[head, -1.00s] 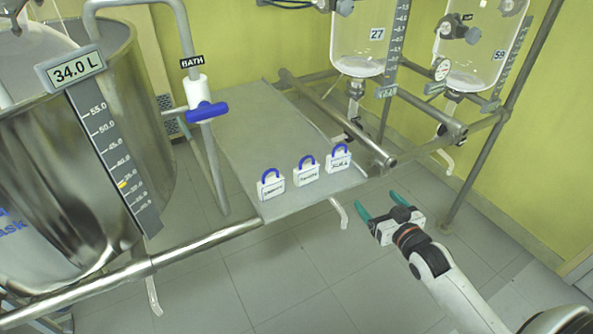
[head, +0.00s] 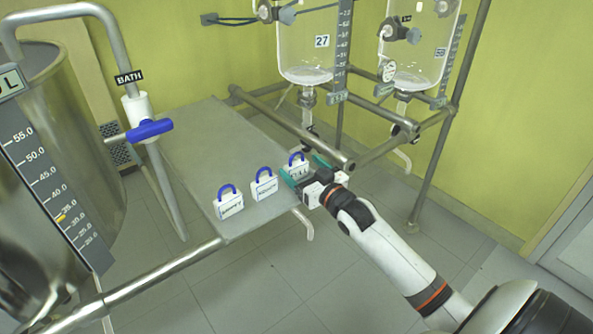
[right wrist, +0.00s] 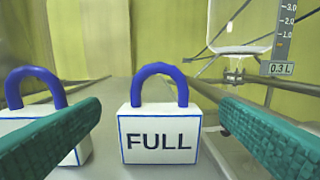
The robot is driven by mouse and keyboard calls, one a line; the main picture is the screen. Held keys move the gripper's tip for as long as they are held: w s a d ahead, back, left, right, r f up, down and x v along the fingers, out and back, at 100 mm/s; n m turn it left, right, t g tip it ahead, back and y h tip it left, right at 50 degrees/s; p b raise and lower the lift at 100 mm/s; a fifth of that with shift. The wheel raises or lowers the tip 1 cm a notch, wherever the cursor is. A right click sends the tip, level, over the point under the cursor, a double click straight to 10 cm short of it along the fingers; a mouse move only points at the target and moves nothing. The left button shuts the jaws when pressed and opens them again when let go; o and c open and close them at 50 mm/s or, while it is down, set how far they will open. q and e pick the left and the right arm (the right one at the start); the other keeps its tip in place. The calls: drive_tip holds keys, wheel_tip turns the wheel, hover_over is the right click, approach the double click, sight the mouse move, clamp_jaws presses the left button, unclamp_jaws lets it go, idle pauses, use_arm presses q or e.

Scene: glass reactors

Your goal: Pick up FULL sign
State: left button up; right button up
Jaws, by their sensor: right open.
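The FULL sign (right wrist: 158,137) is a white padlock-shaped block with a blue loop on top. It stands upright in the middle of the right wrist view, between the two teal fingers of my right gripper (right wrist: 160,128). In the head view the FULL sign (head: 296,163) is the rightmost of three signs, near the right end of the metal shelf (head: 190,150). My right gripper (head: 306,172) is open and close to it from the right, partly hiding it. No grip on the sign shows. My left gripper is not in view.
Two similar signs stand to the left on the shelf, a middle one (head: 264,186) and a left one (head: 229,203). A steel vessel (head: 45,150) and the BATH pipe with a blue valve (head: 149,130) are at left. Glass reactors (head: 312,45) hang behind on metal rails.

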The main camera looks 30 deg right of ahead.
sight(299, 166)
drive_tip(key=shift+w, duration=1.5)
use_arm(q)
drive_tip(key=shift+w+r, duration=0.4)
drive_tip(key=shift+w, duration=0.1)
use_arm(e)
drive_tip(key=shift+c, duration=0.4)
drive_tip(key=c, duration=1)
